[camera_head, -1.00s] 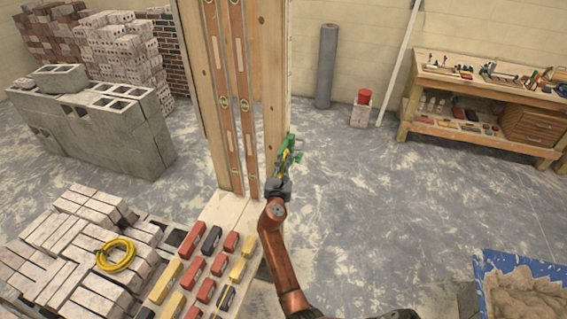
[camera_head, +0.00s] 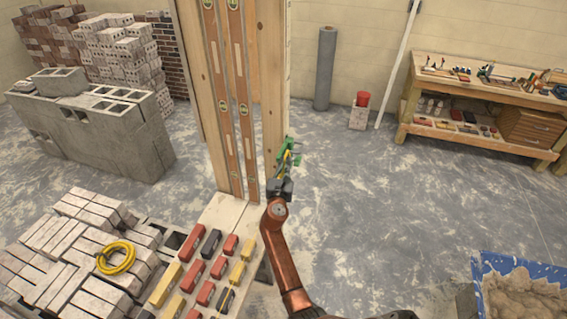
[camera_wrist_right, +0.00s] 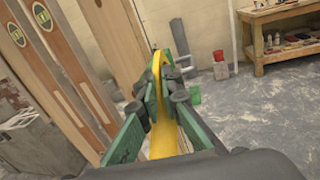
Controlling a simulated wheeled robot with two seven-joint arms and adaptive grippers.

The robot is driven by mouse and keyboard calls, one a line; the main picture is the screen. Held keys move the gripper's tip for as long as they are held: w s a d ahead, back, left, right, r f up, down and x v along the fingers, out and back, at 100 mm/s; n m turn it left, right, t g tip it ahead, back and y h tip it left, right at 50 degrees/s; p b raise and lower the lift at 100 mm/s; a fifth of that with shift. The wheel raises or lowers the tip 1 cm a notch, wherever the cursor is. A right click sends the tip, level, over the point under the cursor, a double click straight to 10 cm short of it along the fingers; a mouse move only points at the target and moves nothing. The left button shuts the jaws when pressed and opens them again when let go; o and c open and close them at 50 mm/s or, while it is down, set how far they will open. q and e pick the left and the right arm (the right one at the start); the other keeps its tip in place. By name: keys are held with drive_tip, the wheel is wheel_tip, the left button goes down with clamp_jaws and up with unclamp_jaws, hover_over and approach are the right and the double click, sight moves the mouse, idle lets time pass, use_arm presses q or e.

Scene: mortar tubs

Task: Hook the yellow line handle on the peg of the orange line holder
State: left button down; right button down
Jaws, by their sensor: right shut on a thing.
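My right gripper (camera_head: 287,150) has green fingers and is in front of the wooden post in the head view. In the right wrist view the gripper (camera_wrist_right: 162,85) is shut on a curved yellow strip, the yellow line handle (camera_wrist_right: 162,142), which runs between the fingers and arches past their tips. In the head view only a little yellow shows between the fingers. I cannot make out the orange line holder or its peg in either view. My left gripper is not in view.
Tall wooden levels (camera_head: 224,90) lean at the post (camera_head: 273,90). Red, yellow and dark blocks (camera_head: 206,291) lie on a board below. A yellow coil (camera_head: 116,257) lies on bricks at left. A workbench (camera_head: 487,135) stands at back right.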

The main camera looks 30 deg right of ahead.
drive_tip(key=s+d+p, duration=0.4)
drive_tip(key=s+d, duration=0.1)
drive_tip(key=s, duration=0.1)
idle(1.6)
idle(0.5)
